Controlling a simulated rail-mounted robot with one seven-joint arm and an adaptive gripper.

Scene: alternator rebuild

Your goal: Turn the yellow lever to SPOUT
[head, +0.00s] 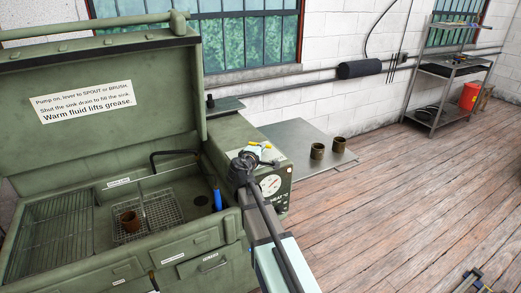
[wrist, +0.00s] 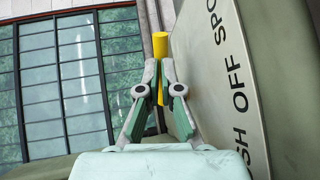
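The yellow lever (wrist: 160,45) stands between the two fingers of my gripper (wrist: 162,72) in the wrist view. The fingers are drawn together with their tips against the lever's sides, and its end sticks out beyond them. The label panel (wrist: 240,70) beside it reads OFF in the middle, with SPOUT cut off at the top and the end of BRUSH below. Which label the lever points at cannot be told. In the head view my gripper (head: 256,155) is at the top of the green control box (head: 232,135), above a round gauge (head: 270,185); my arm hides part of the box.
The green parts washer's lid (head: 110,100) is raised at the left. Its sink holds a wire basket (head: 160,208) with a brown cup-shaped part (head: 130,221). A grey table (head: 300,150) with two brown parts (head: 317,151) stands behind the box. Open floor lies right.

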